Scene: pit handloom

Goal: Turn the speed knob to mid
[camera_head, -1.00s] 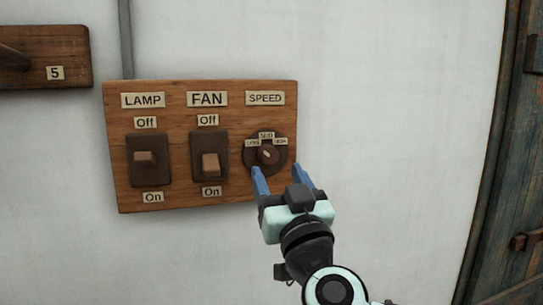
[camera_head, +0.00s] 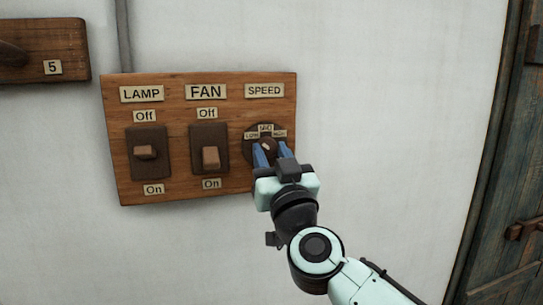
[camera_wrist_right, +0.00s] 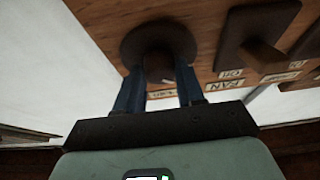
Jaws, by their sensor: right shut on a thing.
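The dark round speed knob (camera_head: 267,146) sits under the SPEED label (camera_head: 264,91) at the right of the wooden switch board (camera_head: 225,191). Small tags for low, mid and high ring its upper side. My right gripper (camera_head: 270,152) is at the knob, its blue fingers one on each side and shut on it. The right wrist view shows the knob (camera_wrist_right: 158,60) between the two fingers (camera_wrist_right: 158,88), with the pointer mark hard to make out there. In the head view the knob's lower part is hidden by the gripper. My left gripper is not in view.
The FAN switch (camera_head: 210,157) is close to the left of the gripper, and the LAMP switch (camera_head: 146,151) farther left. Another wooden board (camera_head: 45,40) with a 5 tag is at upper left. Bare white wall (camera_head: 400,100) lies right of the board, then a wooden door (camera_head: 515,200).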

